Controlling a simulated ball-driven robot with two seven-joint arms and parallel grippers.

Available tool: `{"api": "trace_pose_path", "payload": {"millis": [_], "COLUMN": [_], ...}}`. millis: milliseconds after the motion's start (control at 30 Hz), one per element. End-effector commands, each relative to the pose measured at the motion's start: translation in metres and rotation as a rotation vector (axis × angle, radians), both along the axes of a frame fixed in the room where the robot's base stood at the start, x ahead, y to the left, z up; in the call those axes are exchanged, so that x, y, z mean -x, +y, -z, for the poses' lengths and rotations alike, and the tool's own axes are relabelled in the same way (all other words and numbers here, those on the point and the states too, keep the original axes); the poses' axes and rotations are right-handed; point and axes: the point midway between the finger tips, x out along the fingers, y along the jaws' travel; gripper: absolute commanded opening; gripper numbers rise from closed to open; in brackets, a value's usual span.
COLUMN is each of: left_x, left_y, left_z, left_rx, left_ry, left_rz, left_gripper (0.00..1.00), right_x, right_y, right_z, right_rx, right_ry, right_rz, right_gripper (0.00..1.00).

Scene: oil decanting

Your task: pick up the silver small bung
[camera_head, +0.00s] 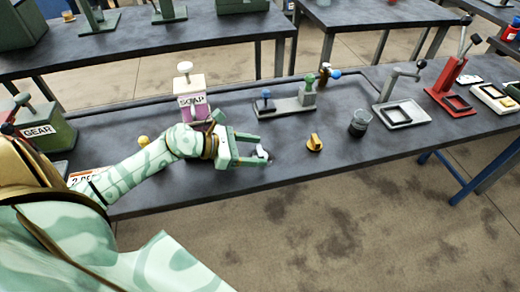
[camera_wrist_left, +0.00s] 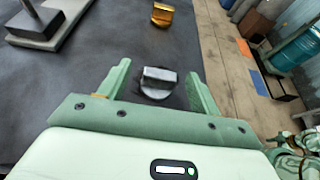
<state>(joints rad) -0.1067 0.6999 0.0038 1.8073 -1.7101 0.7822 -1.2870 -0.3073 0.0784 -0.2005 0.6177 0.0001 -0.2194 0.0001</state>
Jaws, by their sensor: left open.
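The silver small bung (camera_wrist_left: 158,82) lies on the dark table top. In the left wrist view it sits between the two spread fingers of my left gripper (camera_wrist_left: 160,88), with a gap on either side. In the head view my left gripper (camera_head: 262,150) is open near the table's front edge, and the bung (camera_head: 262,152) shows as a small pale shape between its fingertips.
A brass bung (camera_head: 315,143) stands right of the gripper, also in the left wrist view (camera_wrist_left: 162,14). A glass jar of dark liquid (camera_head: 359,123) is farther right. A SOAP dispenser (camera_head: 192,97) stands behind my left wrist. A grey fixture (camera_head: 286,105) is behind.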

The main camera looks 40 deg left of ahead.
Motion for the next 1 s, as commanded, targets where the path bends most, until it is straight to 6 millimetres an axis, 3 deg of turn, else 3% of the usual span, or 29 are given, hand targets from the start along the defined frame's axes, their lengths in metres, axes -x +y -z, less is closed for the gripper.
{"api": "trace_pose_path", "payload": {"millis": [200,467,633,667,1000], "left_x": [-0.024,-0.026,-0.026,-0.026,-0.026], "left_y": [-0.021,-0.024,-0.024,-0.024,-0.023], "left_z": [0.013,0.014,0.014,0.014,0.011], "left_rx": [0.003,0.002,0.002,0.002,0.002], "left_ry": [0.0,0.0,0.0,0.0,-0.001], "left_rz": [-0.001,-0.001,-0.001,-0.001,0.0], "left_gripper": [0.64,0.64,0.19,0.14,0.14], "right_x": [0.0,-0.005,-0.005,-0.005,-0.006], "right_y": [-0.002,-0.002,-0.002,-0.002,-0.002], "right_z": [0.005,0.005,0.005,0.005,0.003], "right_rx": [0.003,0.003,0.003,0.003,0.003], "right_ry": [0.001,-0.005,-0.005,-0.005,-0.007], "right_rz": [-0.002,-0.002,-0.002,-0.002,-0.001], "right_gripper": [0.36,0.36,0.36,0.36,0.36]}}
